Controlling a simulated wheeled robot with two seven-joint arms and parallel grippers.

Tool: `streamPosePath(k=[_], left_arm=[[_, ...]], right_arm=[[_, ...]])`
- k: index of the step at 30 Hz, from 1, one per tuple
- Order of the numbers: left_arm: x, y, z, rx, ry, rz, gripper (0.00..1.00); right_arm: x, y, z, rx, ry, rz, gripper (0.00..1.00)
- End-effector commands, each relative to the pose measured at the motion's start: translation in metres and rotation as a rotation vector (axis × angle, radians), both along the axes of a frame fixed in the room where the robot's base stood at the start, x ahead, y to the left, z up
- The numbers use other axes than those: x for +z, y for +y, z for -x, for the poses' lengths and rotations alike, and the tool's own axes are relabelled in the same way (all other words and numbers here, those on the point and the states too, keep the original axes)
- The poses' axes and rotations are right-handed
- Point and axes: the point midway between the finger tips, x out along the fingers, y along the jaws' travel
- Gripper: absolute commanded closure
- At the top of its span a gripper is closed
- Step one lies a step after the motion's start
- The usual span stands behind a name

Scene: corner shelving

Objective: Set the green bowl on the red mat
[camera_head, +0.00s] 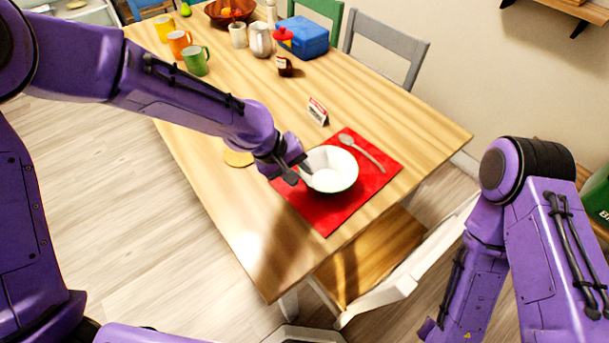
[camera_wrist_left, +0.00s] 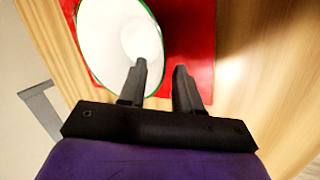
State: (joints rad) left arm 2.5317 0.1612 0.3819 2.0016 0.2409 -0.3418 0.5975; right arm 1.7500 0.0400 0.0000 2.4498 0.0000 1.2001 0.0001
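The green bowl (camera_head: 333,170), white inside with a green rim, sits upright on the red mat (camera_head: 325,217). In the left wrist view, the bowl (camera_wrist_left: 105,40) lies ahead of the fingers, with the red mat (camera_wrist_left: 197,45) beside and beneath it. My left gripper (camera_head: 299,173) is at the bowl's near-left rim. In the wrist view, its fingers (camera_wrist_left: 160,68) are apart: one reaches over the bowl's inside, the other is outside over the mat. The rim passes between them; I cannot tell whether they touch it. My right gripper is outside the view.
A spoon (camera_head: 362,153) lies on the mat beside the bowl. A small card (camera_head: 318,111), a brown jar (camera_head: 284,66), a blue box (camera_head: 303,37) and several mugs stand farther back. A yellow disc (camera_head: 238,158) lies under my left arm. The table's front is clear; a white chair (camera_head: 410,265) stands there.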

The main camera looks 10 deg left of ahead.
Motion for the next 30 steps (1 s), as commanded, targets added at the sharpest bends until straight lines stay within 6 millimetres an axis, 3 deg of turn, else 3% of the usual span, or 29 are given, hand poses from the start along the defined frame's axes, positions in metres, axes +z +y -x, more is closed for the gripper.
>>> streamPosePath(k=[3, 10, 30], left_arm=[[0.032, 0.014, 0.006, 0.001, -0.005, 0.002, 0.67], [0.071, 0.033, 0.016, 0.0, -0.002, 0.0, 0.67], [0.077, 0.037, 0.018, -0.001, 0.0, -0.001, 0.67]], right_arm=[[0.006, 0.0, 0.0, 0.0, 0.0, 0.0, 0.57], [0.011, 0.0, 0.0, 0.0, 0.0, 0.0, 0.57], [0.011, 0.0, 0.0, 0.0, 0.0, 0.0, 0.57]])
